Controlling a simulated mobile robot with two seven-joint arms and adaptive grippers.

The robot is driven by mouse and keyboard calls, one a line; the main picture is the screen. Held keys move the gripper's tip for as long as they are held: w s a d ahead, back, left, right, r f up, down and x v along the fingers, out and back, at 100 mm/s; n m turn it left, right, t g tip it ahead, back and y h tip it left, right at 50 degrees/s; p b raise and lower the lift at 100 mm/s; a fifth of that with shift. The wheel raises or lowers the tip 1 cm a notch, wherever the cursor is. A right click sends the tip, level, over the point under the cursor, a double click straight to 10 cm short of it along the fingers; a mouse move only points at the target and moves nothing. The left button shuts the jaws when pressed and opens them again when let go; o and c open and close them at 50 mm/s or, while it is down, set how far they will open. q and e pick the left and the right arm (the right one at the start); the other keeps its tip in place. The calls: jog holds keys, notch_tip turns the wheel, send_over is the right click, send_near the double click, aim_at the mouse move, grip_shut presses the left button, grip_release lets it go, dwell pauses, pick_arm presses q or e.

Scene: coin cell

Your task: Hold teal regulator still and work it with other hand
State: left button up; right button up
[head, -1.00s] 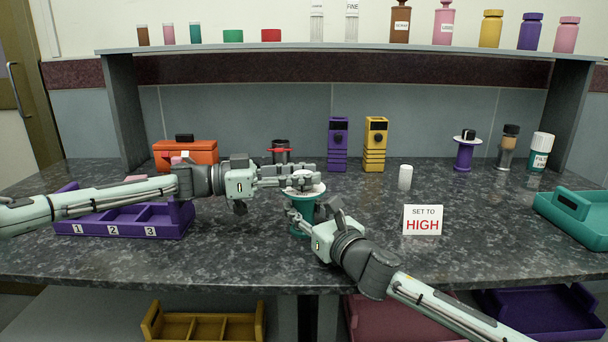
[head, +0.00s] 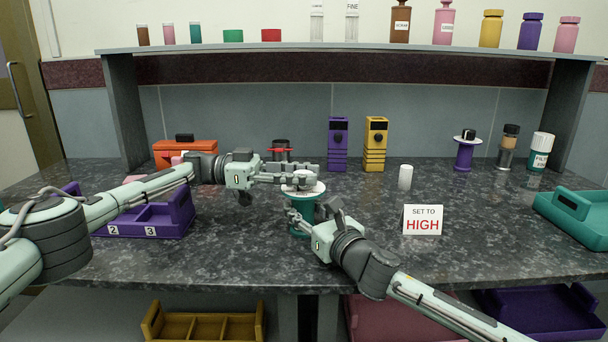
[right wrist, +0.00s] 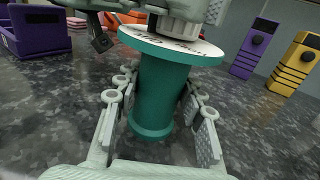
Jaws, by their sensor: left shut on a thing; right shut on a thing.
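The teal regulator (head: 303,222) stands upright on the counter, a teal spool-like body with a white dial disc on top. In the right wrist view its teal body (right wrist: 160,95) stands between the fingers of my right gripper (right wrist: 158,125). In the head view my right gripper (head: 300,218) is shut on the body from the front right. My left gripper (head: 302,177) comes in from the left at the top and is shut on the light-coloured knob (right wrist: 182,28). The left fingers partly hide the knob and dial, and the dial marks cannot be read.
A white card (head: 422,220) reading SET TO HIGH stands to the right, with a small white cylinder (head: 405,177) behind it. A purple compartment tray (head: 150,222) lies at left under my left arm. Purple (head: 337,145) and yellow (head: 375,145) devices stand behind.

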pick_arm(q)
jog(key=o, duration=1.2)
notch_tip(320, 180, up, 10)
jog(key=shift+r, duration=0.1)
